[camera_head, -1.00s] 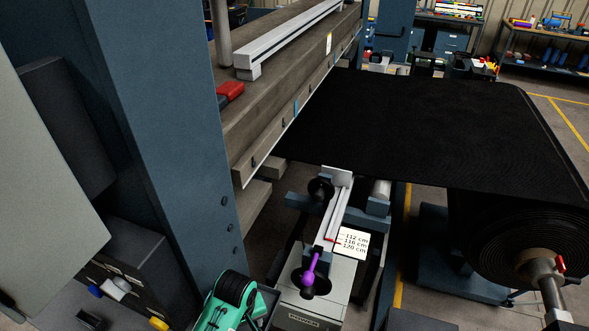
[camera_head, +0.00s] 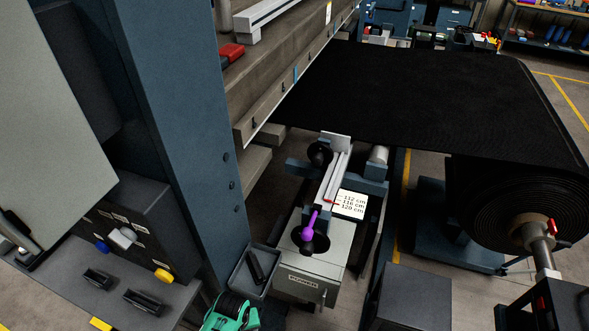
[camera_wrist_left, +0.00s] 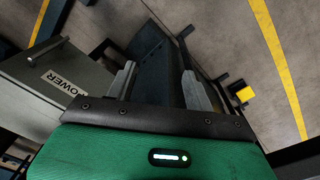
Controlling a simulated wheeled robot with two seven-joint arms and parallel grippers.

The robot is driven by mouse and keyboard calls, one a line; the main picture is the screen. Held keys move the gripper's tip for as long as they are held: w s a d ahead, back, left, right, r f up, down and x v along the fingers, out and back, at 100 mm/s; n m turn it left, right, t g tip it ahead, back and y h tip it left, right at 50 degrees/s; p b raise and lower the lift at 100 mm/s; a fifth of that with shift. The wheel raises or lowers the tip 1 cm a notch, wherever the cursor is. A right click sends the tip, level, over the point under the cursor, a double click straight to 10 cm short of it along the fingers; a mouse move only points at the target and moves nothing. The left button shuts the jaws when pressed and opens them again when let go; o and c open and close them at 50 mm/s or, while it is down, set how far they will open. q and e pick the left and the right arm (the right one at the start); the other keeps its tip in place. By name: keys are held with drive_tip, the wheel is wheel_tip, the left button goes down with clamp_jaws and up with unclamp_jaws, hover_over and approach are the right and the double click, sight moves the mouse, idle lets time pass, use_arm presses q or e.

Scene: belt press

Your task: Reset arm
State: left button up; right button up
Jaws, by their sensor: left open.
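In the left wrist view my left gripper (camera_wrist_left: 159,84) has its two grey fingers spread apart, with nothing held between them. The grey cabinet marked POWER (camera_wrist_left: 40,75) is to the left of the fingers. In the head view a green and black part of my left arm (camera_head: 238,312) shows at the bottom edge; its fingertips are not visible there. The purple-handled lever (camera_head: 308,228) stands on the grey cabinet (camera_head: 310,278), apart from the green part, up and to its right. My right gripper is not in view.
A dark tray (camera_head: 252,272) holds a black item beside the cabinet. A blue press column (camera_head: 180,120) stands left, near a control box (camera_head: 125,235). A black belt (camera_head: 430,105) runs to a large roll (camera_head: 500,205). A dark box (camera_head: 418,295) stands at the bottom.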

use_arm(q)
drive_tip(key=s+a+f+m+b, duration=0.1)
drive_tip(key=s+a+f+b, duration=0.15)
drive_tip(key=s+f, duration=0.65)
drive_tip(key=s+a+f+m+b, duration=0.1)
drive_tip(key=s+a+f+m, duration=0.3)
drive_tip(key=f, duration=0.9)
drive_tip(key=s+a+f, duration=0.1)
drive_tip(key=s+f, duration=0.2)
drive_tip(key=s, duration=0.3)
drive_tip(key=s+a+f+b, duration=0.1)
drive_tip(key=s+a+f, duration=0.1)
drive_tip(key=s, duration=0.5)
drive_tip(key=s+a+f+b, duration=0.1)
drive_tip(key=s+f, duration=0.4)
drive_tip(key=s, duration=0.1)
drive_tip(key=shift+s+a+m+t, duration=0.2)
drive_tip(key=shift+a+m+t, duration=0.1)
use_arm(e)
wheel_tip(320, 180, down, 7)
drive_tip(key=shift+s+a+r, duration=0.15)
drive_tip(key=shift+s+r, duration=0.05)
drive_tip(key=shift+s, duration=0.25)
